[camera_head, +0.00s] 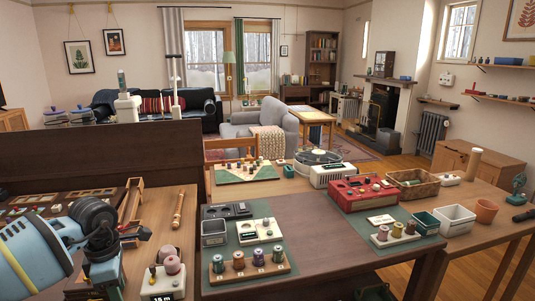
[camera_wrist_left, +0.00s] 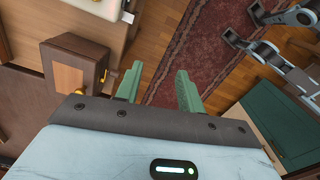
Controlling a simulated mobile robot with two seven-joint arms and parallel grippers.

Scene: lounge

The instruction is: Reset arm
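My left arm (camera_head: 45,262) comes in at the lower left of the head view, with pale blue links and a dark joint, over the left desk. Its fingers cannot be made out there. In the left wrist view my left gripper (camera_wrist_left: 156,85) has two green fingers, spread apart with an empty gap between them. Reddish patterned rug and wooden floor show beyond the fingers.
A spool rack (camera_head: 250,265), a red device (camera_head: 363,192), a white bin (camera_head: 457,220) and a wicker basket (camera_head: 412,183) stand on the tables. A wooden rolling pin-like rod (camera_head: 178,210) lies on the left desk. In the wrist view a brown box (camera_wrist_left: 72,68) is left of the fingers.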

